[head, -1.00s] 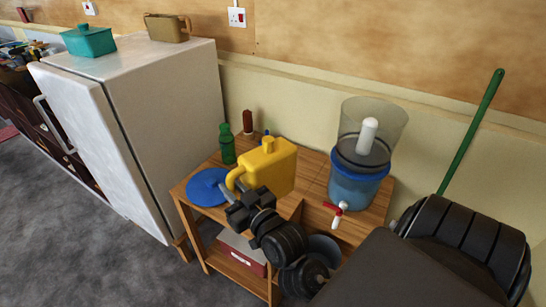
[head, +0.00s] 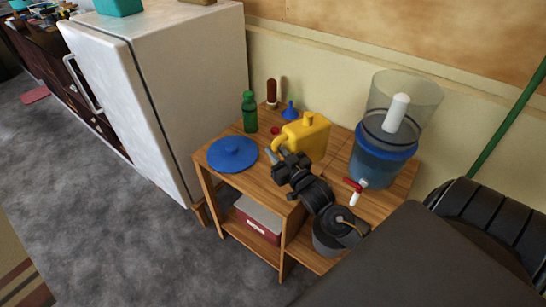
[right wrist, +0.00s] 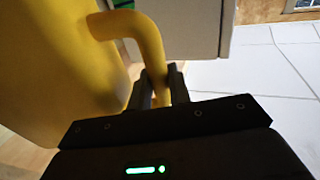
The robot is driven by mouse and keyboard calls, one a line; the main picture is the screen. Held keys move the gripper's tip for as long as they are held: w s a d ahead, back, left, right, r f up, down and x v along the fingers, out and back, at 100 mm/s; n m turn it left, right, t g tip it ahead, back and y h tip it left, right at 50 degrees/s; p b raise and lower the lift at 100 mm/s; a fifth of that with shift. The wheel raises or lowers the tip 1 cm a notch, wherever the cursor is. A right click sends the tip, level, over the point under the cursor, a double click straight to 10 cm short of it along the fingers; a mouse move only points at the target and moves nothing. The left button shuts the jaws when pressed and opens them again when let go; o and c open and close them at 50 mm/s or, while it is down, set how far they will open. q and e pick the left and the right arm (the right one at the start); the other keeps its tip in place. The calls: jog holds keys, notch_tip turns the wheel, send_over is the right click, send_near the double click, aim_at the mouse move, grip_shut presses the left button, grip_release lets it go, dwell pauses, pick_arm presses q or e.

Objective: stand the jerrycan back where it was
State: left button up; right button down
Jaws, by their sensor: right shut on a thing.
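The yellow jerrycan (head: 312,138) is upright over the back middle of the wooden table (head: 215,178). I cannot tell whether its base touches the top. My right gripper (head: 277,157) is shut on its handle, which is on the jerrycan's left side in the head view. In the right wrist view the jerrycan (right wrist: 60,65) fills the left side, and its curved handle runs down between the fingers (right wrist: 160,88). My left gripper is not in view.
A blue lid (head: 232,153) lies left on the tabletop. A green bottle (head: 250,112), a dark red bottle (head: 272,93) and a blue funnel (head: 290,111) stand behind. A water filter (head: 385,140) stands right. A white fridge (head: 185,90) is to the left.

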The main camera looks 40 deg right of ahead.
jog(key=w+d+f, duration=0.1)
jog(key=w+f, duration=0.3)
jog(key=f, duration=0.4)
jog(key=shift+f, duration=0.4)
jog(key=c, duration=1.3)
grip_release()
jog(key=s+b, duration=0.1)
jog(key=s, duration=1.1)
jog(key=shift+a+b, duration=0.3)
jog(key=shift+b, duration=0.1)
